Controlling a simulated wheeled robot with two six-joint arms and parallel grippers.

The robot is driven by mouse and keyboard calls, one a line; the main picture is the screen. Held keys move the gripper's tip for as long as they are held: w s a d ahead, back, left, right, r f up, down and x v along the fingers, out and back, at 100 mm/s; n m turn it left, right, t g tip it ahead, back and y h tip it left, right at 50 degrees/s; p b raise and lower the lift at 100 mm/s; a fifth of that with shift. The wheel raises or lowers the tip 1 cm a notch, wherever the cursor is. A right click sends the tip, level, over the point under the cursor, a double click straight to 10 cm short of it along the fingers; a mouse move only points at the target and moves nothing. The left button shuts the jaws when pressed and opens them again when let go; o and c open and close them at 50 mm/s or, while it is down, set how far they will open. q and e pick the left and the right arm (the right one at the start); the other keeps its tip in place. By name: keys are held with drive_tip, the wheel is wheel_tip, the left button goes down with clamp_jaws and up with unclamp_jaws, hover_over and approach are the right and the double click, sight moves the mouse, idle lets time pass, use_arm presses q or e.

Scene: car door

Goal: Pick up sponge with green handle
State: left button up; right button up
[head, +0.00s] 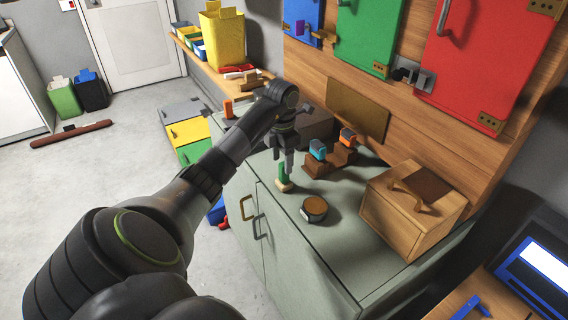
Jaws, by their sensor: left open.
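The sponge with the green handle (284,184) stands upright on the grey-green cabinet top, near its front edge. Its green handle points up and its pale base rests on the surface. My left gripper (287,164) points down right at the handle, with its jaws open. The fingers overlap the upper handle in the picture, and I cannot tell whether they are around it or beside it. My right gripper is not in view.
A round wooden-topped item (314,209) stands close by at the right. Blue and orange items (318,150) on wooden blocks stand behind. A wooden box (406,212) fills the right of the cabinet top. A wooden wall with coloured doors (368,42) rises at the back.

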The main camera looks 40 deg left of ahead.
sight(284, 175)
use_arm(q)
drive_tip(key=shift+w+d+f+b, duration=0.1)
drive_tip(key=shift+d+f+b, duration=0.05)
drive_tip(key=shift+f+b, duration=0.95)
drive_tip(key=shift+w+d+f+b, duration=0.1)
drive_tip(key=shift+f+b, duration=0.55)
drive_tip(key=shift+f, duration=1)
drive_tip(key=shift+c, duration=0.4)
drive_tip(key=c, duration=1)
